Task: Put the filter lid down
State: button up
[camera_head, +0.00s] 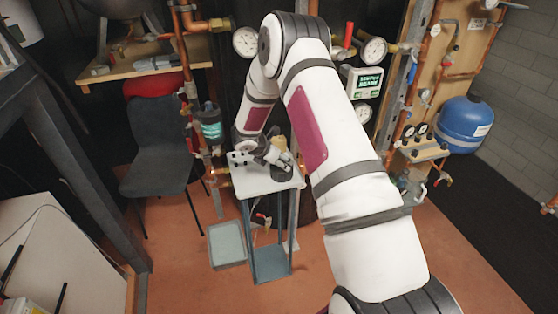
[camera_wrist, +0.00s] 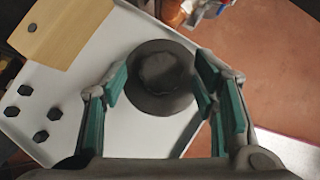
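The filter lid (camera_wrist: 163,78) is a dark round disc with a raised middle part. In the wrist view it appears to lie flat on the white tabletop (camera_wrist: 128,30). My gripper (camera_wrist: 160,85) is over the lid, with its teal-padded fingers spread to either side of the raised part. Gaps show between the pads and the raised part, so the fingers look open. In the head view my gripper (camera_head: 273,158) is low over the small table's white top (camera_head: 256,186); the lid is hard to make out there.
A wooden block (camera_wrist: 60,28) and several black hexagonal pieces (camera_wrist: 40,137) are on the tabletop, left of the lid. A dark chair (camera_head: 160,180) stands left of the table. Copper pipes and gauges (camera_head: 246,41) are behind. A shallow light bin (camera_head: 227,244) is below the table.

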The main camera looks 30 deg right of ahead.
jog(key=shift+r, duration=0.2)
jog(key=v, duration=1.2)
jog(key=s+a+r+m+y, duration=0.1)
jog(key=s+a+r+m, duration=0.1)
jog(key=s+r+m, duration=0.6)
jog(key=s+a+r+m+y, duration=0.1)
jog(key=s+a+r+m, duration=0.1)
jog(key=s+r, duration=0.7)
jog(key=s+a+r+m+t+y, duration=0.1)
jog(key=s+a+r+m+y, duration=0.1)
jog(key=s+a+m, duration=0.3)
jog(key=s+a+r+m+t+y, duration=0.1)
jog(key=s+a+r+m+y, duration=0.2)
jog(key=s, duration=1.1)
jog(key=a+r+m, duration=0.2)
jog(key=a+m, duration=0.1)
jog(key=a, duration=0.1)
jog(key=shift+y, duration=0.3)
jog(key=shift+r, duration=0.15)
